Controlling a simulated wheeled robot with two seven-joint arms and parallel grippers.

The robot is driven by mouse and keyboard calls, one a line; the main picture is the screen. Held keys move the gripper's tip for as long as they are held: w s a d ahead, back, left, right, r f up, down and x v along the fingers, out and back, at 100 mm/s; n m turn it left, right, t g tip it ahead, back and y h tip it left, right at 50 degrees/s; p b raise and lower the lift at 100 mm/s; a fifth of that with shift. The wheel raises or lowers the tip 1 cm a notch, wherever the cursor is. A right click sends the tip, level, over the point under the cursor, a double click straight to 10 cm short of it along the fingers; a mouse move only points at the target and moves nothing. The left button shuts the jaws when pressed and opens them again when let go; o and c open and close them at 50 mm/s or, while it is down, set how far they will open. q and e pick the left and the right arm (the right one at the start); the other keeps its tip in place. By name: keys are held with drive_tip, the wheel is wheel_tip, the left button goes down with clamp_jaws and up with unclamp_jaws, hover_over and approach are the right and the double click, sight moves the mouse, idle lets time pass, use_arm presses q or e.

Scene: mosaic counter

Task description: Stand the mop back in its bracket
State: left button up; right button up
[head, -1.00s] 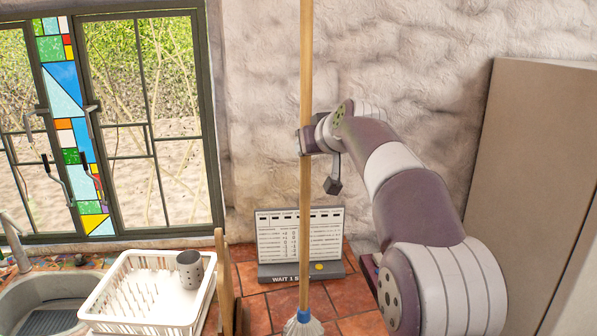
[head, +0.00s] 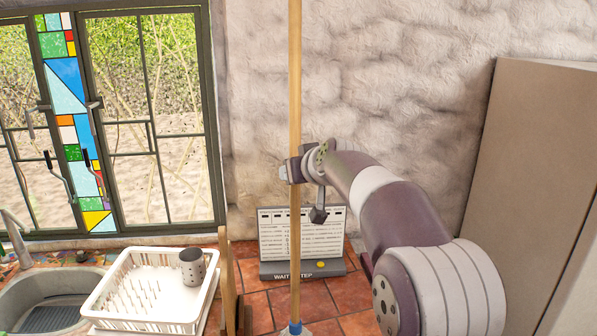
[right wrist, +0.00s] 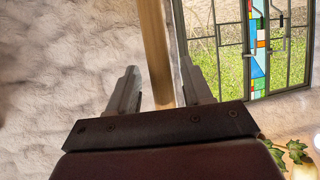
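The mop's light wooden handle (head: 295,80) stands nearly upright in the head view, running out of the top of the picture. Its blue collar (head: 295,330) is at the bottom edge, and the mop head is mostly cut off. My right gripper (head: 291,171) is at the handle with a finger on each side. In the right wrist view the handle (right wrist: 156,50) passes between the two fingers. The handle moves along with the gripper, so it appears held, though some gap shows beside it. My left gripper is not in view. I cannot make out the bracket.
A grey board (head: 335,268) with a printed chart and a yellow button stands behind the mop above red tiles (head: 340,300). A white dish rack (head: 100,318) with a grey cup (head: 192,267) and a sink (head: 25,290) are at left. A tall beige cabinet (head: 530,150) stands right.

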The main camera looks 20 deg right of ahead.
drive_tip(key=shift+s+d+r, duration=0.1)
drive_tip(key=shift+s+d, duration=0.1)
